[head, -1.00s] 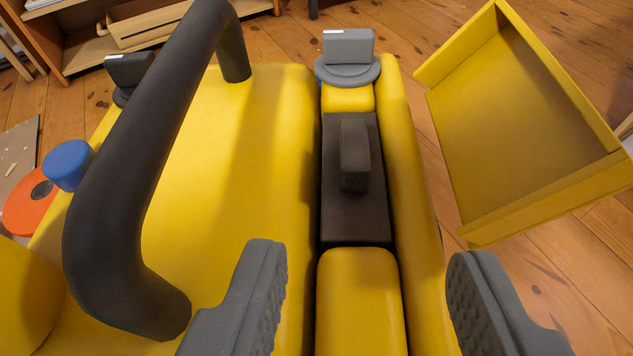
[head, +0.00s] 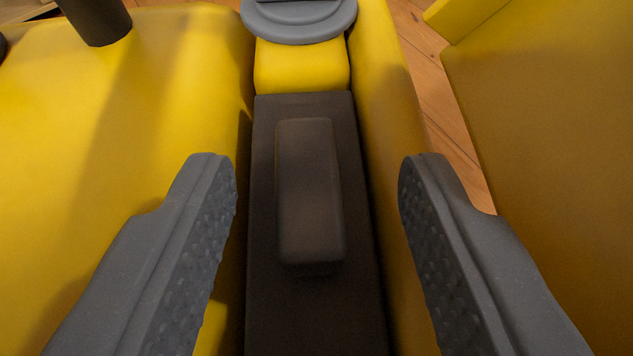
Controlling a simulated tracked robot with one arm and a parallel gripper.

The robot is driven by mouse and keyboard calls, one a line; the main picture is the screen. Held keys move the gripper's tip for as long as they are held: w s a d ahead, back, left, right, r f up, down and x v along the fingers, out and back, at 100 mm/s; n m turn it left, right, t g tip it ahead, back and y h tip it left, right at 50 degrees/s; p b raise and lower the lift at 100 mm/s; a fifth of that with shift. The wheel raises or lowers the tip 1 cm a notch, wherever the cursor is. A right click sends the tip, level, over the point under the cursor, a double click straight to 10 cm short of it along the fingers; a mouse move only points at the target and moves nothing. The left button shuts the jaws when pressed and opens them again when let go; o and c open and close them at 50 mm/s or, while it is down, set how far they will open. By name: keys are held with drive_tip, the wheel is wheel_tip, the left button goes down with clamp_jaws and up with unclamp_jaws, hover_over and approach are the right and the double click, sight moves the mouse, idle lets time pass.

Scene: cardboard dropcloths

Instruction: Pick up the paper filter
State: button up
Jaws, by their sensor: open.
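My gripper (head: 316,168) is open and empty. Its grey fingers stand to the left and right of the raised handle, with a gap on each side. No contact with the handle shows. The filter's near end runs out of the bottom of the view, and its lower sides are hidden in the slot.
A grey round knob (head: 300,22) stands at the far end of the slot, beyond a yellow block (head: 300,65). A yellow open tray or lid part (head: 560,130) fills the right side. A dark handle end (head: 97,18) rises at upper left. A strip of wooden floor (head: 440,110) shows between.

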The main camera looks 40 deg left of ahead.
drive_tip(key=shift+w+a, duration=0.1)
clamp_jaws()
idle(0.4)
